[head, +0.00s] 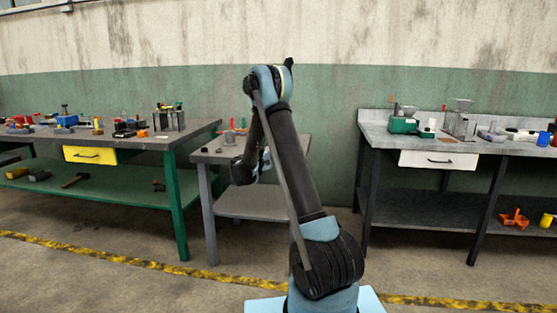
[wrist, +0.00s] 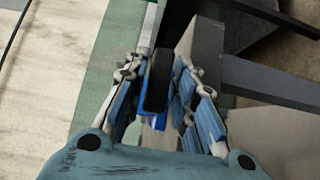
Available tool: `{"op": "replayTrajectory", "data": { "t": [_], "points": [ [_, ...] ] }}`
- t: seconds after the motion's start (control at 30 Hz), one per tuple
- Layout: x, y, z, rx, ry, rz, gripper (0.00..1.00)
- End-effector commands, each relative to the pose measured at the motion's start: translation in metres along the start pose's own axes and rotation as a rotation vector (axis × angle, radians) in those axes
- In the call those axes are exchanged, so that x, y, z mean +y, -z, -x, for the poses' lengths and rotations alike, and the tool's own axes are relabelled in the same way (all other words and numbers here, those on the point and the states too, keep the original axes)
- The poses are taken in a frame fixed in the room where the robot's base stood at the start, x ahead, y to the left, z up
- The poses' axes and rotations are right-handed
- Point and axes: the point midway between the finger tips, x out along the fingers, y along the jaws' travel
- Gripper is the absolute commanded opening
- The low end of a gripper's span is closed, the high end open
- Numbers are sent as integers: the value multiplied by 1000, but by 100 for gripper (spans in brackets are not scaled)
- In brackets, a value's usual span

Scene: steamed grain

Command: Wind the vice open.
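My gripper (wrist: 160,74) points toward a grey table top in the wrist view. Its two blue-padded fingers stand apart, with a gap on each side of a dark bar (wrist: 158,80). Blue parts (wrist: 152,122) show beside and below the bar, between the fingers. I cannot tell whether this is part of the vice, or whether a finger touches it. In the head view, my arm hides much of the small grey table and whatever the gripper faces. A blue object (head: 66,119) on the left bench may be a vice, but is too small to tell.
A green-legged bench (head: 180,205) with many tools stands left, a grey bench (head: 462,147) with machines right. The floor in front is clear, with a yellow line.

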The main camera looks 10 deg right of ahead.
Motion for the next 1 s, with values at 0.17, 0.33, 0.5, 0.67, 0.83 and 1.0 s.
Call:
{"op": "replayTrajectory", "data": {
  "t": [0.17,0.33,0.5,0.67,0.83,1.0],
  "points": [
    [0,0,2,-1,-1,0,25],
    [0,1,19,1,-1,0,25],
    [0,2,50,1,-1,0,25],
    [-1,3,80,1,0,1,25],
    [-1,4,103,0,0,1,25],
    [-1,4,115,-1,0,1,25]
  ]
}}
